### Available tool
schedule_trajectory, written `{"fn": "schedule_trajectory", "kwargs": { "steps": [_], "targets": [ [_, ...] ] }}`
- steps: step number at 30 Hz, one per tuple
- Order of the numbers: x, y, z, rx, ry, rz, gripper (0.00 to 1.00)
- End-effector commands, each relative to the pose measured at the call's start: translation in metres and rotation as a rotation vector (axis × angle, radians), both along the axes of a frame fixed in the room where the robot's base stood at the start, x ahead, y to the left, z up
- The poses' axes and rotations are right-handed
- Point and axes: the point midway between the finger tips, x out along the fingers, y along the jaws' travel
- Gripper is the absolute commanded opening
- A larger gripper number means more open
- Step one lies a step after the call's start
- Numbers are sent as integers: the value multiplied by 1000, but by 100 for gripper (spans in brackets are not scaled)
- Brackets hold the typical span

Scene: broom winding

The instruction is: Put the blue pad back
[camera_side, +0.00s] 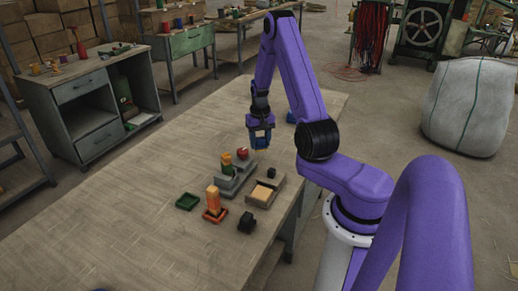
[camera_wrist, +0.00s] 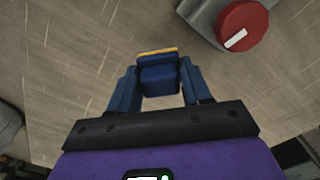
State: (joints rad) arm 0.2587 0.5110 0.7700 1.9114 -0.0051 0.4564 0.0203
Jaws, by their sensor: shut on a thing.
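In the wrist view, my gripper (camera_wrist: 159,82) is shut on the blue pad (camera_wrist: 158,78), a small dark blue block with a yellow strip along its far edge. The pad sits between the two blue fingers. In the side view, my gripper (camera_side: 260,141) points down just beyond the grey stepped stand, above the wooden table. The pad is hard to tell from the fingers there; a bit of yellow shows at their tips. Whether it touches the table cannot be told.
Nearer lie a tray with a tan pad (camera_side: 262,193), black blocks (camera_side: 246,222), an orange stack (camera_side: 213,200) and a green tray (camera_side: 188,202). The table's left side is clear.

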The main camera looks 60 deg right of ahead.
Motion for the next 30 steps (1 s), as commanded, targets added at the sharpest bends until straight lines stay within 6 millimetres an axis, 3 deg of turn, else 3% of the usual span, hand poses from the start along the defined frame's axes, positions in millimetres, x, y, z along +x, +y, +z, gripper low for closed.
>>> {"fn": "schedule_trajectory", "kwargs": {
  "steps": [5,14,27,28,30],
  "targets": [
    [5,-4,-8,0,0,0,20],
    [7,-5,-40,1,1,-1,20],
    [7,-6,-45,0,0,0,20],
    [7,-6,-45,-1,-1,-1,58],
    [7,-6,-45,-1,-1,-1,74]
  ]
}}
